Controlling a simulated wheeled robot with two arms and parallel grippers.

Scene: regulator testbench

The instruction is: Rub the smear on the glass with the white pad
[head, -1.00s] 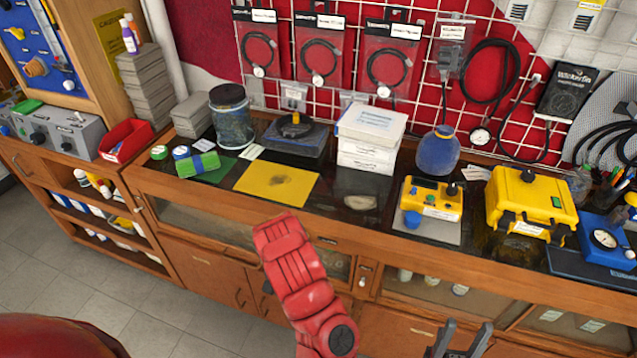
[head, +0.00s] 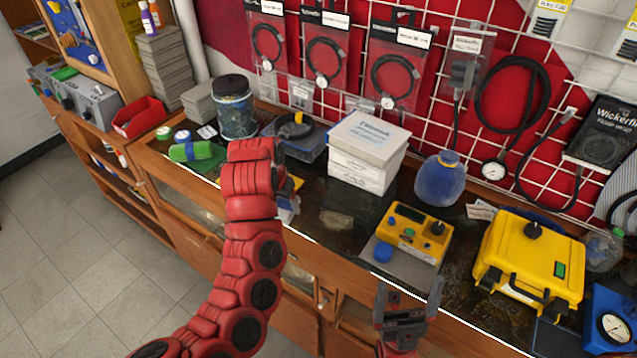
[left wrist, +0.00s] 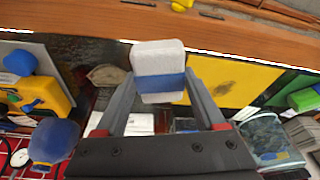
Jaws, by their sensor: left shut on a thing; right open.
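The smear is a pale, irregular patch (head: 336,220) on the dark glass counter top (head: 375,200), left of the yellow meter. It also shows in the left wrist view (left wrist: 105,75). My left gripper (left wrist: 158,100) is shut on the white pad (left wrist: 158,57), which has a blue band. In the head view the pad (head: 287,212) shows only partly beside my red left wrist, to the left of the smear. I cannot tell whether the pad touches the glass. My right gripper (head: 407,300) is open and empty at the counter's front, below the yellow meter.
A yellow sheet with a dark stain (left wrist: 228,85) lies beside the pad, mostly hidden by my arm in the head view. White boxes (head: 365,155) stand behind the smear. The yellow meter (head: 412,233) and blue cap (head: 383,251) are to its right. The glass around the smear is clear.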

